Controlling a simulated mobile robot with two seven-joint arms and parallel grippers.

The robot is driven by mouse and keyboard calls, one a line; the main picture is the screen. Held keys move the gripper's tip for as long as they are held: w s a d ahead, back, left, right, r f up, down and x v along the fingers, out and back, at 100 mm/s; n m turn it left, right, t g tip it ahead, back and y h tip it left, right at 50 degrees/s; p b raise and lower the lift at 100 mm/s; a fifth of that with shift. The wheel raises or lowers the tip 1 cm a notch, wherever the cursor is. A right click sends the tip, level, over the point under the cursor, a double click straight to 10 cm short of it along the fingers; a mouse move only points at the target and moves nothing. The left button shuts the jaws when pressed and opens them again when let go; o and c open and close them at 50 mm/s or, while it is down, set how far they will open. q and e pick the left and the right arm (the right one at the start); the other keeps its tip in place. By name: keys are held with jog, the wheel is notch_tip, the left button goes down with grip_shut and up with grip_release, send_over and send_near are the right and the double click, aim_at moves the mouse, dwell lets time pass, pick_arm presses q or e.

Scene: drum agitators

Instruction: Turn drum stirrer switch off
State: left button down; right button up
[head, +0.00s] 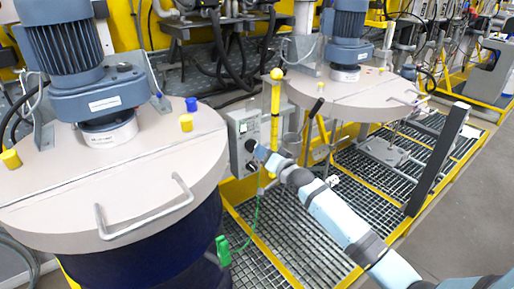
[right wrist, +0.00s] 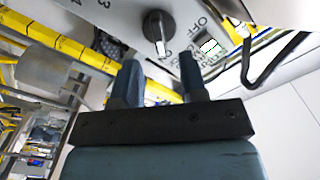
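The stirrer switch is a round black knob (right wrist: 158,27) on a light grey panel in the right wrist view. Its white pointer mark lies beside the lettering that reads ON; OFF is lettered to the right. In the head view the grey control box (head: 238,132) stands between the two drums. My right gripper (head: 257,153) is at the front of this box and partly hides the knob there. In the right wrist view its two blue fingers (right wrist: 161,62) are apart and empty, with the knob just beyond and between their tips. My left gripper is not in view.
A dark blue drum with a grey lid (head: 140,165) and motor stands at left. A second lidded drum (head: 350,92) stands behind. Yellow-edged floor grating (head: 290,235) lies below. A green clip (head: 223,250) on a cable hangs near the drum. A dark post (head: 437,160) stands at right.

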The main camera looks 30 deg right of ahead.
aim_at(255, 146)
jog(key=shift+w+a, duration=0.2)
jog(key=shift+w, duration=0.9)
jog(key=shift+w+a, duration=0.15)
jog(key=shift+w, duration=0.9)
jog(key=shift+c, duration=0.2)
grip_shut()
